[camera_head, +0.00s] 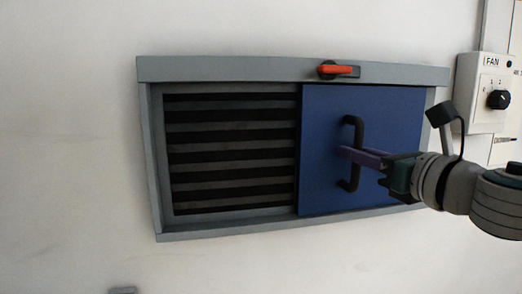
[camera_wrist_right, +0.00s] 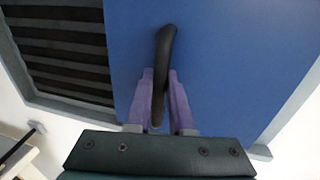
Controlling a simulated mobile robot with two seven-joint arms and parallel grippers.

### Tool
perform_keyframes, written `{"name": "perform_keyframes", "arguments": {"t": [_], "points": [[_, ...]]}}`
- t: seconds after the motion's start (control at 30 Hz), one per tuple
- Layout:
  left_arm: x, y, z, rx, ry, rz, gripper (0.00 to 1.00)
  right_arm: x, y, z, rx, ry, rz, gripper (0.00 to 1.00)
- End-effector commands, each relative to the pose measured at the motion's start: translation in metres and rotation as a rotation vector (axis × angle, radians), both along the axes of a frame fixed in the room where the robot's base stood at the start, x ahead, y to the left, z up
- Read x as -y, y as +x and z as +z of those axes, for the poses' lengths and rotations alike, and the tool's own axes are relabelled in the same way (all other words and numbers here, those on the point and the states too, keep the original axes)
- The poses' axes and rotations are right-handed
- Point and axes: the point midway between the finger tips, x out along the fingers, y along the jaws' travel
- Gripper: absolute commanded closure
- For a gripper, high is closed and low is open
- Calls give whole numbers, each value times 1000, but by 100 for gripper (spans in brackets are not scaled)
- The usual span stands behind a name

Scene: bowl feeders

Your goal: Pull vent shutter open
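The vent shutter is a blue panel (camera_head: 325,195) covering the right part of a grey frame (camera_head: 250,228). Dark horizontal slats (camera_head: 230,150) show uncovered to its left. The shutter has a black upright bar handle (camera_head: 351,184), also in the wrist view (camera_wrist_right: 164,48). My right gripper (camera_head: 345,152) reaches in from the right. In the wrist view its purple fingers (camera_wrist_right: 162,90) lie on both sides of the handle, close against it, and look shut on it. My left gripper is not in view.
A red lever (camera_head: 338,70) lies horizontal on the frame's top rail. A fan control box (camera_head: 487,95) with a black knob (camera_head: 499,99) is on the wall at the right, near my right arm. The wall left of the frame is bare.

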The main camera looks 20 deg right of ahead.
Motion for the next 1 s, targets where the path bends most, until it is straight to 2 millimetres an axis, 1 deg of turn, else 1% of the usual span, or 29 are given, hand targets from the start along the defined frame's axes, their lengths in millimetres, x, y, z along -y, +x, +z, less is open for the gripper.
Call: {"name": "perform_keyframes", "arguments": {"t": [0.03, 0.2, 0.27, 0.5, 0.63, 0.77, 1.0], "points": [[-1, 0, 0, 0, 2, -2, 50, 0, 0, 0, -1, 0, -1, 75], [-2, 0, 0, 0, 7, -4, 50, 0, 0, 0, -1, 0, -1, 56], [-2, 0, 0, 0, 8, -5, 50, 0, 0, 0, -1, 0, -1, 50], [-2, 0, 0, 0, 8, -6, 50, 0, 0, -1, -1, 0, -1, 50], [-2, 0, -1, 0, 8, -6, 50, 0, -7, -2, -2, 0, -1, 50], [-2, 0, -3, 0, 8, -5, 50, -1, -22, -3, -5, -1, 1, 50], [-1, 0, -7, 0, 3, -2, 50, -1, -60, -3, -5, 0, 0, 50]]}}
